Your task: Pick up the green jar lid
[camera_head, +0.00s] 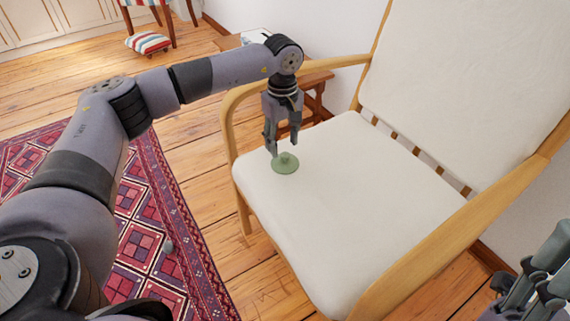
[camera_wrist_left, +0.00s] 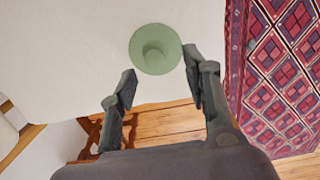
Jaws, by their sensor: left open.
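The green jar lid (camera_head: 286,164) is a pale green disc with a raised knob, lying on the white seat of the chair near its left back part. In the left wrist view the lid (camera_wrist_left: 155,49) is beyond the fingertips, its right edge close to the right finger. My left gripper (camera_head: 283,148) points down just above the lid, open and empty; its two spread fingers also show in the left wrist view (camera_wrist_left: 160,75). I cannot tell whether a finger touches the lid. My right gripper (camera_head: 535,290) is partly in view at the lower right, and its jaws are unclear.
The chair has wooden armrests (camera_head: 430,255) on both sides and a white backrest (camera_head: 470,70). A small wooden table (camera_head: 318,80) stands behind the chair's left armrest. A red patterned rug (camera_head: 150,220) lies on the wooden floor. The rest of the seat (camera_head: 370,210) is clear.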

